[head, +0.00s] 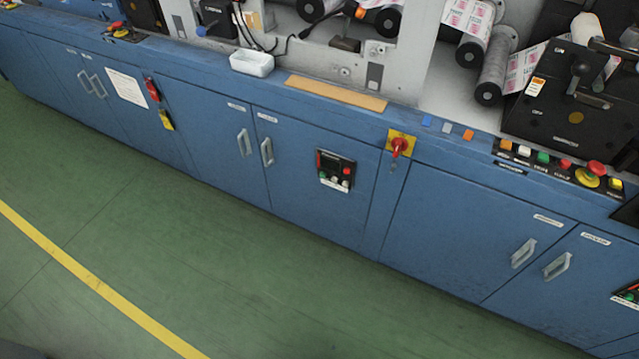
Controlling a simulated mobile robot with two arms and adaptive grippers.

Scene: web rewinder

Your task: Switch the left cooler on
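A small black control panel (336,170) is set in a blue cabinet door near the middle of the head view. It has a dark display, a red part on its left side, and small red, green and white buttons. A second, similar panel (629,293) is partly cut off at the right edge. Neither panel carries a readable cooler label, and whether either is on cannot be told. Neither of my grippers is in view.
Blue cabinets with grey handles (244,143) run diagonally across the view. A red rotary switch (400,147) sits on a yellow plate between the doors. A button row (543,157), white tray (252,63) and rollers (491,80) are above. The green floor (190,260) in front is clear.

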